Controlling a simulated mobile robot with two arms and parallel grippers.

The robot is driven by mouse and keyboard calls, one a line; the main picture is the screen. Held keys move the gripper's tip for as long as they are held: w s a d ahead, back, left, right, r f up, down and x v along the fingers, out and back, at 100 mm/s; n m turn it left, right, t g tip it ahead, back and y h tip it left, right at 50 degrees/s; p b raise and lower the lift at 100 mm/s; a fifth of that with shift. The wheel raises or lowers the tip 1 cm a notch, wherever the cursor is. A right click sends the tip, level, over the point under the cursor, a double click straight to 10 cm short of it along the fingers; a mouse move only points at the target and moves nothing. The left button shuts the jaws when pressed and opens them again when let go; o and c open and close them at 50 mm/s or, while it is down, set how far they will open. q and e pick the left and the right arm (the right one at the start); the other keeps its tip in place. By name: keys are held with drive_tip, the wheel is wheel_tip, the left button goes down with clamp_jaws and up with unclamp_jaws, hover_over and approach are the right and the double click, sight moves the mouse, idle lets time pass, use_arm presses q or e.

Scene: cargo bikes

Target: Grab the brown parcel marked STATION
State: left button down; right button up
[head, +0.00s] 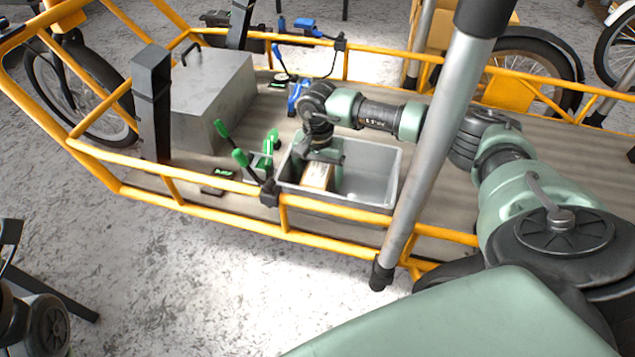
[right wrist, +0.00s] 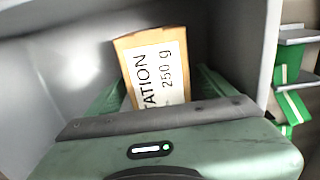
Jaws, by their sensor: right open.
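The brown parcel (right wrist: 125,42) stands in the grey tub, its white label reading "TATION" and "250 g" in the right wrist view; the start of the word is cut off. It also shows in the head view (head: 317,177), below my right gripper (head: 321,168). My right gripper reaches down into the tub with its green fingers open, one on each side of the parcel; it also shows in the right wrist view (right wrist: 162,90). The lower part of the parcel is hidden by the gripper body there. My left gripper does not show.
The grey tub (head: 372,172) has walls close around the gripper, with free room on its right side. Yellow rails (head: 335,211) run along the cargo bed's near edge. Green-handled tools (head: 266,150) and a grey box (head: 215,88) stand left of the tub. Blue tools (head: 296,93) lie behind.

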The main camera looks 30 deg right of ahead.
drive_tip(key=c, duration=1.7)
drive_tip(key=shift+c, duration=0.2)
